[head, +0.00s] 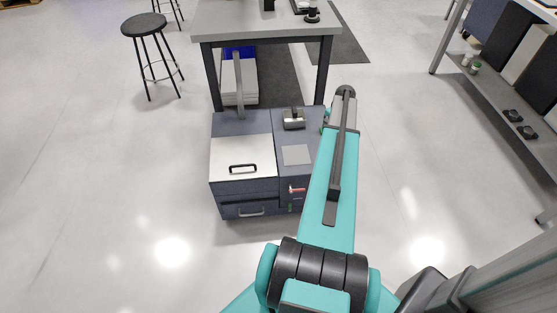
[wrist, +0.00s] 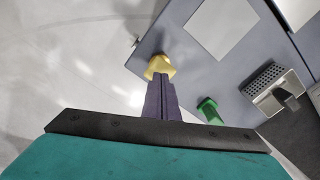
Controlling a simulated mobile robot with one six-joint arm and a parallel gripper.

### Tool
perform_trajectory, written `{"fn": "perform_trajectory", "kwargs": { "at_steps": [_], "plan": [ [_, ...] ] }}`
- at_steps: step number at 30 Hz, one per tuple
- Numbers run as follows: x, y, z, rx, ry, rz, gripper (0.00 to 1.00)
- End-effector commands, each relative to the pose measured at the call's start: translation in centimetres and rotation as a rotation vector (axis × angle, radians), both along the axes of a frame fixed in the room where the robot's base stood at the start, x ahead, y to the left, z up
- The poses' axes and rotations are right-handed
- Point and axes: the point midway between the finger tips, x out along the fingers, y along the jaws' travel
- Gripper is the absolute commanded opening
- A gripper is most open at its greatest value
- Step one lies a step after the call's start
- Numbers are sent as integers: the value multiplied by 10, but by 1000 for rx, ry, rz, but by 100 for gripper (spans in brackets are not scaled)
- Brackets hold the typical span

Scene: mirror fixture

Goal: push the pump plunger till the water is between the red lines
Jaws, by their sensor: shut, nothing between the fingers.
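My gripper (wrist: 161,82) is shut, its two purple fingers pressed together and empty. In the wrist view its tips are at or just in front of a yellow knob (wrist: 158,63) on the edge of the grey cabinet. I cannot tell whether they touch it, or whether the knob is the pump plunger. A green knob (wrist: 208,108) stands to the right of the fingers. In the head view my arm hides the gripper and the yellow knob. No water, gauge or red lines can be made out in either view.
The cabinet (head: 229,189) has a pale lid with a black handle, and a red lever (head: 297,189) on its front. A metal box with a grid (wrist: 272,85) sits on its top. A workbench (head: 262,24) stands behind, a stool (head: 144,25) at left, shelving (head: 505,95) at right.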

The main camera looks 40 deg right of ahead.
Motion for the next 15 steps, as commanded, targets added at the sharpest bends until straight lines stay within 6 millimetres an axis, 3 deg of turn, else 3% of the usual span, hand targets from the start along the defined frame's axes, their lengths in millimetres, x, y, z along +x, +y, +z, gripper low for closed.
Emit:
{"fn": "perform_trajectory", "kwargs": {
  "at_steps": [15],
  "plan": [
    [0, 0, 29, -1, -1, 0, 0]
  ]
}}
